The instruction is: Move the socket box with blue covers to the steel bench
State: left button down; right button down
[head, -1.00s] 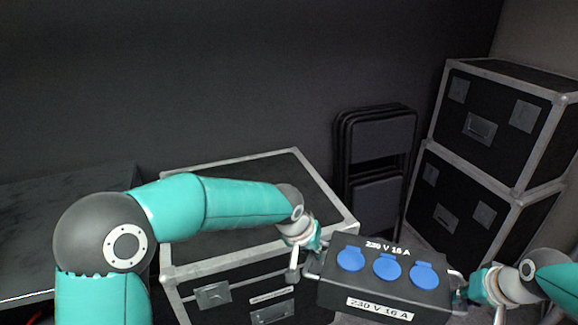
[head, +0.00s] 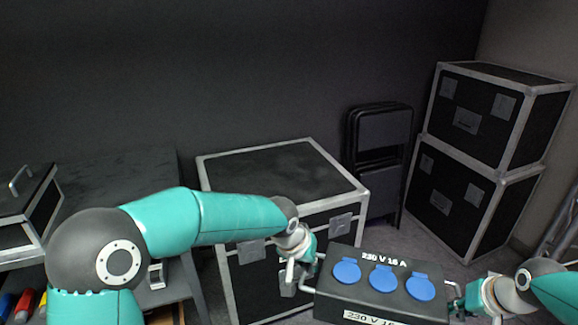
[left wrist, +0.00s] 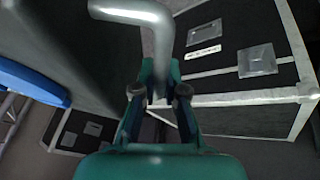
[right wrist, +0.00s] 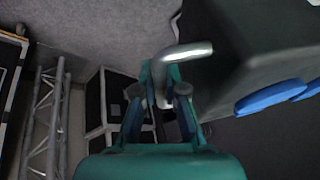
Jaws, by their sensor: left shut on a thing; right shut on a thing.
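The socket box (head: 385,268) is black with three blue covers and white "230 V 16 A" labels. It hangs in the air between my two grippers at the lower right of the head view. My left gripper (head: 300,268) is shut on the metal handle at the box's left end; that handle (left wrist: 145,14) shows between the fingers in the left wrist view. My right gripper (head: 468,300) is shut on the handle at the right end, and this handle (right wrist: 185,51) shows in the right wrist view. A dark bench-like surface (head: 120,175) stands at the left, partly behind my arm.
A flight case (head: 280,170) with metal edges stands behind the box. Two stacked cases (head: 480,150) are at the right, with folded chairs (head: 382,150) between. A small case (head: 25,205) sits on the left surface. Truss (right wrist: 45,120) shows in the right wrist view.

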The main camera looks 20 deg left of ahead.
aim_at(129, 194)
jog(key=u, duration=0.05)
jog(key=k, duration=1.3)
jog(key=u, duration=1.15)
jog(key=i, duration=1)
jog(key=u, duration=0.05)
